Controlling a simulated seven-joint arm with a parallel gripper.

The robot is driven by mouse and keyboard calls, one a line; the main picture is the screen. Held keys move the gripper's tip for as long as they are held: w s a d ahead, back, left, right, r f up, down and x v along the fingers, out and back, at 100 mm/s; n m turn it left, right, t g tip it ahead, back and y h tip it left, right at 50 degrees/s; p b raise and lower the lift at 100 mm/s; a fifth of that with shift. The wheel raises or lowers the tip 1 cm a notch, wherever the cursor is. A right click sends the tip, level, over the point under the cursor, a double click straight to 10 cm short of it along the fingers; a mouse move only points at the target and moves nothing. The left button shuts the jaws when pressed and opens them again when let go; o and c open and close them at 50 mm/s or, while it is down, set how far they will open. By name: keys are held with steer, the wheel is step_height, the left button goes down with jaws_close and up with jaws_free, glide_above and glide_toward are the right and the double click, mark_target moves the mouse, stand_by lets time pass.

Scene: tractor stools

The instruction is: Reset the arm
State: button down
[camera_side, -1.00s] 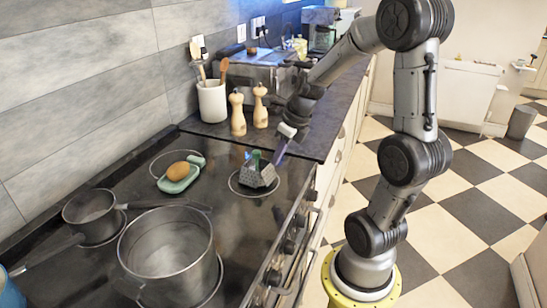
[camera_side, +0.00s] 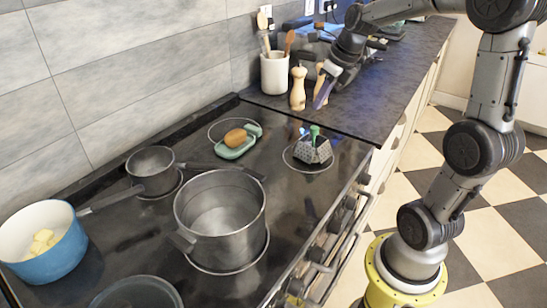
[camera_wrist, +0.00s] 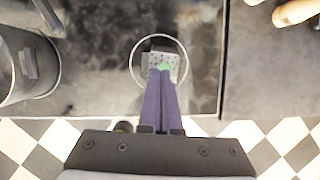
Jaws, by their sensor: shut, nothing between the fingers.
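My gripper (camera_side: 318,104) is shut and empty, its purple fingers pressed together. It is in the air near the counter's front edge, above and apart from the grey grater (camera_side: 312,151) with a green top. The arm is bent, reaching in from the right.
On the hob stand a large steel pot (camera_side: 222,215), a small saucepan (camera_side: 152,170) and a green dish (camera_side: 236,152) with a brown oval item. A blue pot (camera_side: 50,262) holds yellow pieces. Pepper mills (camera_side: 298,90) and a utensil crock (camera_side: 274,74) stand behind.

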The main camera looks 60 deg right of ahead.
steer(key=s+a+r+n+t, duration=0.1)
steer(key=s+a+r+n, duration=0.2)
steer(key=a+n, duration=0.3)
steer(key=s+a+r+n+t, duration=0.15)
steer(key=a+n, duration=0.25)
steer(key=a, duration=0.4)
steer(key=s+a+f+n, duration=0.1)
steer(key=s+n, duration=0.2)
steer(key=n, duration=0.6)
steer(key=s+a+f+n, duration=0.1)
steer(key=s+n, duration=0.3)
steer(key=n, duration=0.5)
steer(key=s+a+f+n+g, duration=0.1)
steer(key=s+n, duration=0.3)
steer(key=n, duration=0.5)
steer(key=shift+s+a+f, duration=0.25)
steer(key=shift+a+f, duration=0.2)
steer(key=shift+f, duration=0.3)
